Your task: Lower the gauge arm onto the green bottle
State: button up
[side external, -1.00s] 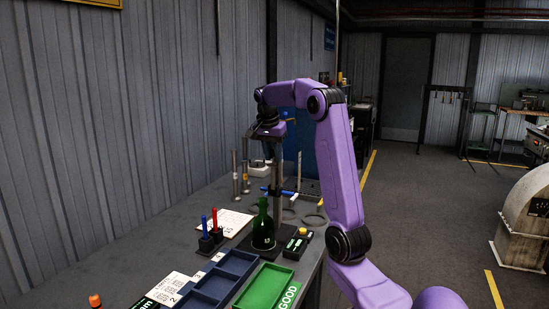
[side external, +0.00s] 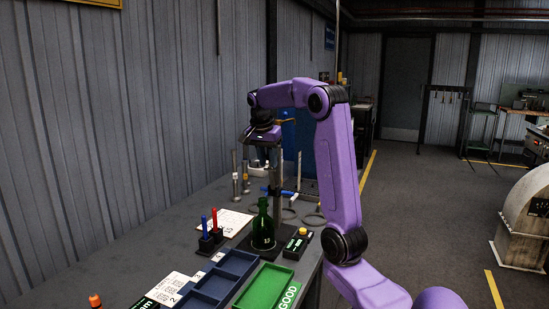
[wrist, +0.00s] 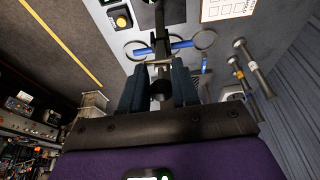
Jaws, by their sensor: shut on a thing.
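The green bottle (side external: 263,230) stands upright on a dark base on the bench. The gauge's upright post (side external: 277,185) rises just behind it. My gripper (wrist: 160,88) is above the post's upper part, well above the bottle's mouth. In the wrist view its two dark fingers are closed on a dark rounded piece (wrist: 161,91), apparently part of the gauge arm. In the side view the fingertips and most of the gauge arm are hidden by my wrist or too small to make out.
A black box with a yellow button (side external: 303,232) sits right of the bottle. A stand with blue and red pens (side external: 210,240) is to its left. Blue trays (side external: 225,275) and a green tray (side external: 264,287) lie in front. Rings, a blue-marked bar (wrist: 180,46) and metal rods (wrist: 252,65) lie behind.

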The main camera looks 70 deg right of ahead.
jog(key=shift+a+f, duration=0.35)
jog(key=shift+a, duration=0.45)
jog(key=shift+a+f, duration=0.35)
jog(key=shift+a, duration=0.45)
jog(key=shift+f, duration=0.1)
jog(key=shift+a+f, duration=0.85)
jog(key=shift+a, duration=0.25)
jog(key=o, duration=1.5)
jog(key=shift+r, duration=3.5)
